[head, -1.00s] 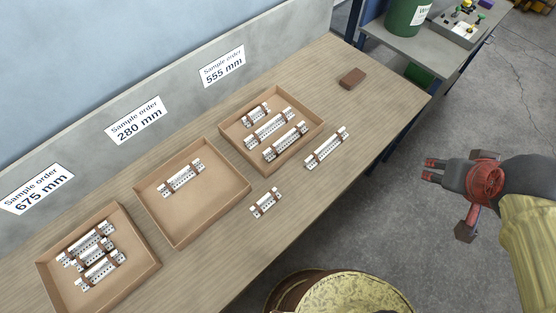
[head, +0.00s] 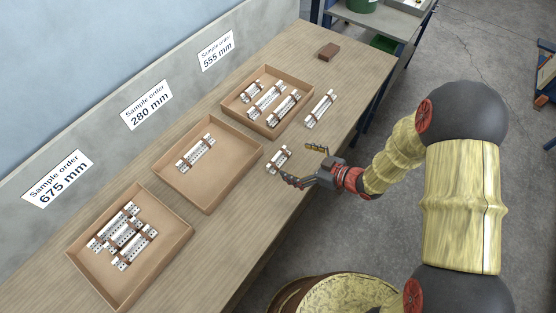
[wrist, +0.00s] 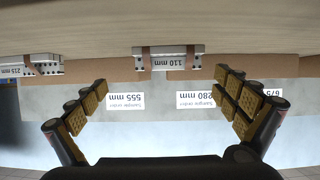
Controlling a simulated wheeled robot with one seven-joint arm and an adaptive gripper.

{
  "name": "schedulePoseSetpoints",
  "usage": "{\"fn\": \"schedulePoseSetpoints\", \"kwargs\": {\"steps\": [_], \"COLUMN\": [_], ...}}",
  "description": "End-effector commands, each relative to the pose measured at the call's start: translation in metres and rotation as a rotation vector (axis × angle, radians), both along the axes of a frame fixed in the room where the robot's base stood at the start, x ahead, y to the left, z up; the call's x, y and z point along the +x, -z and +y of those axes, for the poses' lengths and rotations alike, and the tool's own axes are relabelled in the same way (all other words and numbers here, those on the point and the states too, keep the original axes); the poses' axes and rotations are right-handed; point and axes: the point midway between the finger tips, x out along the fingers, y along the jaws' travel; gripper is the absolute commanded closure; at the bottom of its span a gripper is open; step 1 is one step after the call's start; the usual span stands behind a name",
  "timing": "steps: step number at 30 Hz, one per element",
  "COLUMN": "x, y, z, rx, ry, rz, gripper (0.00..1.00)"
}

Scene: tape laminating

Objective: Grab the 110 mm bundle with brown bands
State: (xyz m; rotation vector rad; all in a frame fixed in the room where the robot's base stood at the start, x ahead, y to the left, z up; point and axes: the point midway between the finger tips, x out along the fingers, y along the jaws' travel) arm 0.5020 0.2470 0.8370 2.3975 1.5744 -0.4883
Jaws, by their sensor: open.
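The 110 mm bundle (head: 279,159) is a short white bundle with brown bands, lying on the bench in front of the trays. In the wrist view the 110 mm bundle (wrist: 170,60) shows its label upside down, ahead of and between my fingers. My gripper (head: 304,166) is open and empty at the front edge of the bench, just right of the bundle and apart from it. In the wrist view my gripper (wrist: 165,100) has its padded fingers spread wide to both sides.
A longer bundle (head: 320,108) lies beside the 555 mm tray (head: 228,106); in the wrist view a 215 mm bundle (wrist: 30,66) shows at left. The 280 mm tray (head: 205,205) and 675 mm tray (head: 185,235) hold bundles. A brown block (head: 328,52) lies at the far end.

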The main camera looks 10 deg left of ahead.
Motion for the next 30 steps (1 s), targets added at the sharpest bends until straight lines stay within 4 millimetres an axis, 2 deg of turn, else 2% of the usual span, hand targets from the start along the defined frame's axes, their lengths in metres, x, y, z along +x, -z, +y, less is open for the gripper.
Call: {"fn": "schedulePoseSetpoints", "kwargs": {"steps": [4, 11, 18, 22, 30], "x": [-0.003, 0.004, 0.012, 0.016, 0.017], "y": [0.007, 0.015, 0.027, 0.029, 0.028], "z": [0.014, 0.034, 0.065, 0.073, 0.073], "rx": [0.020, 0.020, 0.019, 0.019, 0.018], "ry": [-0.021, -0.018, -0.017, -0.016, -0.014], "rz": [0.005, 0.004, 0.004, 0.003, 0.004], "gripper": [0.00, 0.00, 0.00, 0.00, 0.02]}}
